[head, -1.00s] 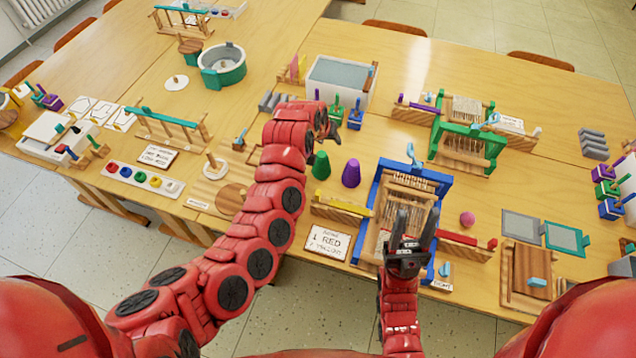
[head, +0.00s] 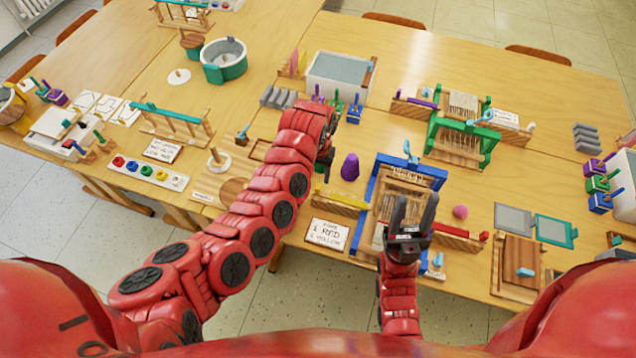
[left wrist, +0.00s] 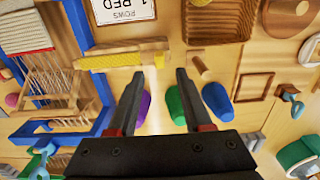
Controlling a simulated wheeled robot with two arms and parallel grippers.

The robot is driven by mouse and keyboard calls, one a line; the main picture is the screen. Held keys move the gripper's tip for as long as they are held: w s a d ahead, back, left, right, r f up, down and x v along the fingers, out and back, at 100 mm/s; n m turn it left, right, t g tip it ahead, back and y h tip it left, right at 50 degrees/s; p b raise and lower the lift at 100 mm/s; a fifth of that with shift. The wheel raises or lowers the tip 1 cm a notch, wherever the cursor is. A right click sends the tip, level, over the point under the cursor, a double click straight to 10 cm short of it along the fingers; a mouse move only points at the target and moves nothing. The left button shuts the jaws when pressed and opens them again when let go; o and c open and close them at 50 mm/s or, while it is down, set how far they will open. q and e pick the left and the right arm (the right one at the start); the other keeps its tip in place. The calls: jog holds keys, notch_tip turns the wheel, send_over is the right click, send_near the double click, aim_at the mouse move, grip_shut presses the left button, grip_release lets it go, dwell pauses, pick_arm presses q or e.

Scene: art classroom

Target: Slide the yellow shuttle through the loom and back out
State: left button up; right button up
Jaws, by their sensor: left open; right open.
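The yellow shuttle (head: 343,198) lies on a wooden rest just left of the blue loom (head: 371,185). It also shows in the left wrist view (left wrist: 110,60), ahead of the fingertips. My left gripper (head: 326,163) is open and empty, pointing down above the table behind the shuttle's left end, apart from it. In the left wrist view, its fingers (left wrist: 158,76) are spread. My right gripper (head: 412,205) is open in front of the loom and hides part of its frame and weaving. A red shuttle (head: 462,236) lies right of the loom.
A purple cone (head: 350,167) stands close to my left gripper; a green cone (left wrist: 178,106) shows beside it in the left wrist view. A sign card (head: 326,235) lies in front of the shuttle. A pink ball (head: 460,211) and a green loom (head: 460,140) are to the right.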

aim_at(318, 186)
pick_arm(q)
notch_tip(318, 186, down, 7)
dwell(0.4)
grip_shut()
dwell(1.4)
